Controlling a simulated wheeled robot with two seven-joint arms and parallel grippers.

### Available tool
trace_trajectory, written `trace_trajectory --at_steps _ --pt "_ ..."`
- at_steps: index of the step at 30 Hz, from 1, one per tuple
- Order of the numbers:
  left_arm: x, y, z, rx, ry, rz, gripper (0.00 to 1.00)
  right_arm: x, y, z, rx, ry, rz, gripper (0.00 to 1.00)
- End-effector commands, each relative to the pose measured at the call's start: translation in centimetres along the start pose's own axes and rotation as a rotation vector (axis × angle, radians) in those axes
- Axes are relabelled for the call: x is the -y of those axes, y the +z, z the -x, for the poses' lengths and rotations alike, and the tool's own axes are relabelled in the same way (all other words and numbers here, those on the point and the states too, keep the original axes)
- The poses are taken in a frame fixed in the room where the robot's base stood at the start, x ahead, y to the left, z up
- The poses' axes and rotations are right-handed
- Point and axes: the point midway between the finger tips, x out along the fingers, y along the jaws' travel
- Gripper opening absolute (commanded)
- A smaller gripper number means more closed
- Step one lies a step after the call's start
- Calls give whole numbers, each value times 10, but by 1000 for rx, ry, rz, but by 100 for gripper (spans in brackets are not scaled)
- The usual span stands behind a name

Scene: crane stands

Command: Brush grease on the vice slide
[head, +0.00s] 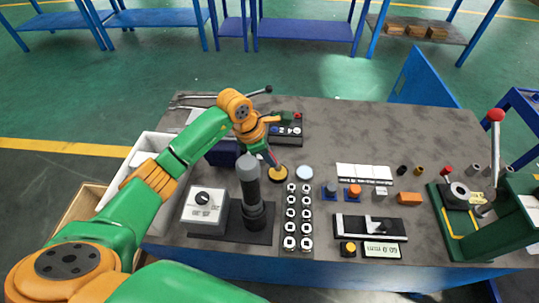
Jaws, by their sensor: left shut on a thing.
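My left gripper (265,147) is shut on a slim dark tool, most likely the grease brush, near the middle of the bench. The tool points down, its lower end at a small round yellow-and-dark tin (279,176). I cannot tell whether its tip is inside the tin or just above it. A dark blue block (222,154), possibly the vice, is partly hidden behind my left arm; its slide cannot be made out. My right gripper is not in view.
A grey upright cylinder (249,180) on a dark base stands close by the tin. Several sockets (291,213) stand in rows in front. A green press with a red-knobbed lever (496,116) is at right. The bench's back right (390,125) is clear.

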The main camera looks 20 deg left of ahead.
Motion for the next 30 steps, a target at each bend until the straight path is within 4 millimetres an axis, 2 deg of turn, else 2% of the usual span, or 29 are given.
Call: trace_trajectory --at_steps 30 --pt "1 -4 -12 0 0 0 0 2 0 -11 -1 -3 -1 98"
